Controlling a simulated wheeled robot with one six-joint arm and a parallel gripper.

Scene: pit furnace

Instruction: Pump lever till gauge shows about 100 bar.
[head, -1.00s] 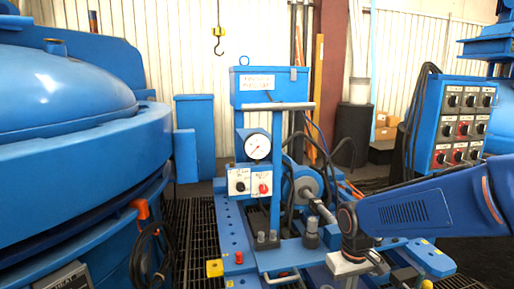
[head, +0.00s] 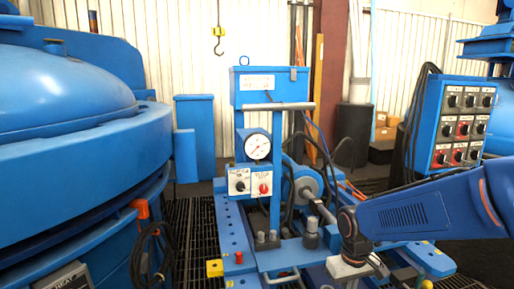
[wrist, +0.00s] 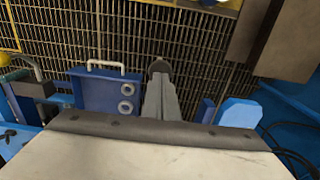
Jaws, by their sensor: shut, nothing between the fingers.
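The round pressure gauge (head: 257,147) has a white dial and dark rim and faces me on the blue stand. Its needle is too small to read surely. My gripper (wrist: 160,68) is shut and empty in the wrist view, its grey fingers pointing down over the floor grating. In the head view its pale body shows at the bottom right of centre, and its fingertips are hidden. I cannot tell for sure which part is the pump lever. A blue unit (wrist: 105,88) with a pale handle (wrist: 106,65) lies left of the fingers, apart from them.
A control box (head: 250,181) with two knobs sits under the gauge. A grey crossbar (head: 276,106) spans the stand. The large blue furnace (head: 70,170) fills the left, and a switch panel (head: 462,127) stands right. Cables hang behind the stand.

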